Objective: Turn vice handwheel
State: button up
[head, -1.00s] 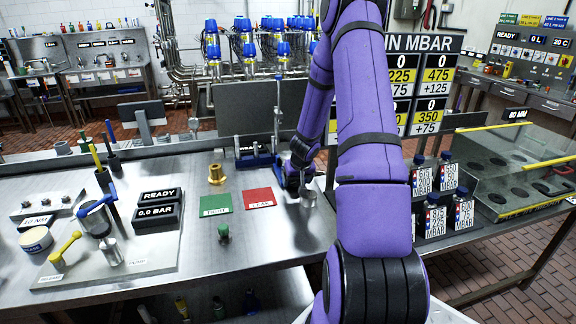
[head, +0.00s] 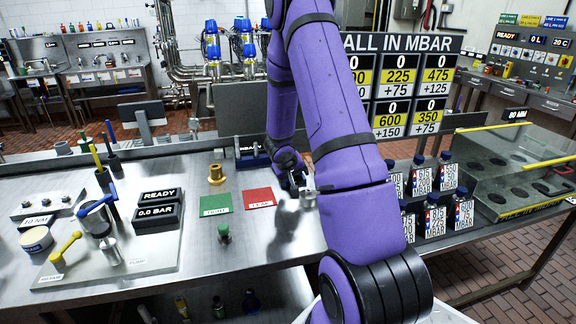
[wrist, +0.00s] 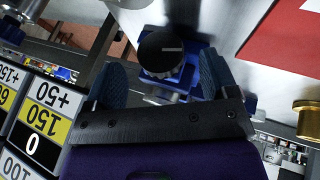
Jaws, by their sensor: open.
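In the wrist view, a round black part (wrist: 162,52), which looks like the vice handwheel, lies in front of the blue vice body (wrist: 197,62). My gripper (wrist: 161,80) is open, with one blue-grey finger to each side of the black part. I see gaps and cannot tell any contact. In the head view my gripper (head: 303,186) is low over the bench, right of the red mat, partly hidden by the arm.
A red mat (head: 258,197) and a green mat (head: 215,204) lie left of my gripper. A brass fitting (head: 216,174) and a green fitting (head: 223,233) stand near them. Several dark labelled bottles (head: 435,215) stand to the right. A pressure board (head: 400,85) rises behind.

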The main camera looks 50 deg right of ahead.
aim_at(296, 179)
jog(key=v, duration=0.7)
jog(key=shift+a+r, duration=0.2)
jog(key=shift+r, duration=0.15)
jog(key=shift+f, duration=0.1)
jog(key=shift+s+d+t+y, duration=0.25)
jog(key=shift+d+y, duration=0.15)
jog(key=shift+d, duration=0.05)
jog(key=shift+s+d+t+y, duration=0.25)
jog(key=shift+d+y, duration=0.15)
jog(key=shift+d, duration=0.05)
jog(key=shift+x, duration=5.25)
